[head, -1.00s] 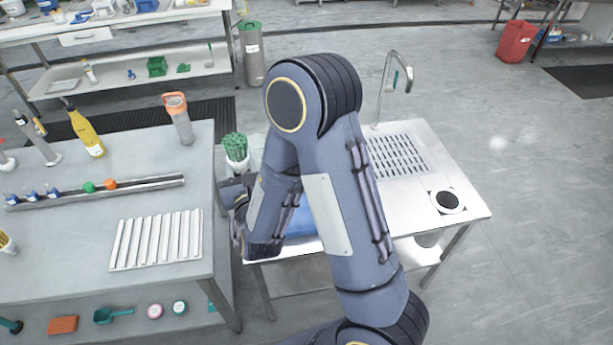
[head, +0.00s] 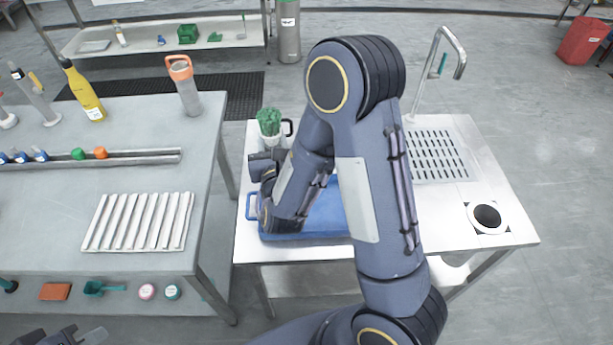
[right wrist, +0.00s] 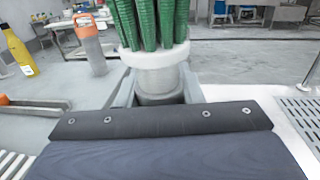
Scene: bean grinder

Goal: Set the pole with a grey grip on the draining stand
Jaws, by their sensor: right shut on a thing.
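My right gripper (head: 266,160) is at the left end of the steel sink stand (head: 495,190), partly hidden by my arm. A white cup-shaped piece topped with green ribbed rods (head: 269,128) is just beyond it. In the right wrist view the white piece (right wrist: 160,72) sits between my right fingers (right wrist: 160,97), which are shut on it or on the dark grey part below it. The sink stand has a slotted draining grid (head: 438,155). I cannot pick out a pole with a grey grip for sure. My left gripper (head: 72,336) is cut off at the bottom left, its opening unclear.
A blue tray (head: 325,220) lies under my right forearm. A tall faucet (head: 425,75) and a round dark hole (head: 487,216) are on the stand. The left bench holds a white ribbed rack (head: 138,222), a yellow bottle (head: 82,92) and an orange-topped bottle (head: 185,85).

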